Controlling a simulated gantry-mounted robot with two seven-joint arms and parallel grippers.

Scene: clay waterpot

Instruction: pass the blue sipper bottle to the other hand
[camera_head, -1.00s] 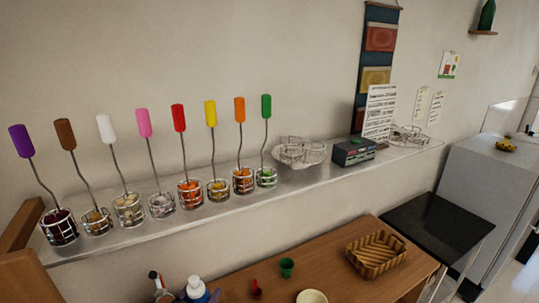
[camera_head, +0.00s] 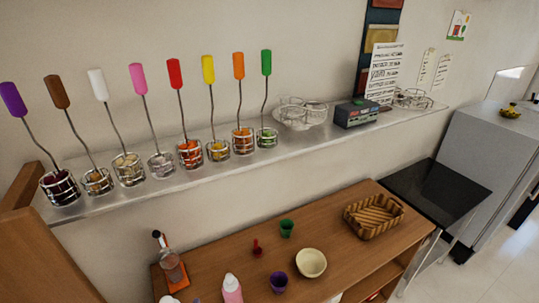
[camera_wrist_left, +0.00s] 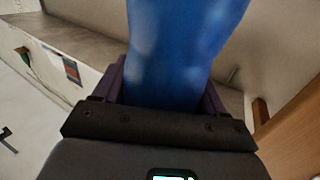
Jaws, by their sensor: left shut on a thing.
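The blue sipper bottle (camera_wrist_left: 178,55) fills the upper middle of the left wrist view. My left gripper (camera_wrist_left: 163,92) is shut on it, with dark purple fingers on both sides of the blue body. The far end of the bottle runs out of the top of that view. In the head view, I cannot make out the bottle clearly; only small pale and bluish bits show at the bottom edge. My right gripper is not in view.
A wooden table (camera_head: 345,230) holds a glass jar (camera_head: 171,268), pink bottle (camera_head: 232,290), purple cup (camera_head: 278,283), cream bowl (camera_head: 311,263), green cup (camera_head: 287,228), red scoop (camera_head: 257,249) and woven basket (camera_head: 373,216). Wire cups with coloured-handled tools line the shelf (camera_head: 208,172) above.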

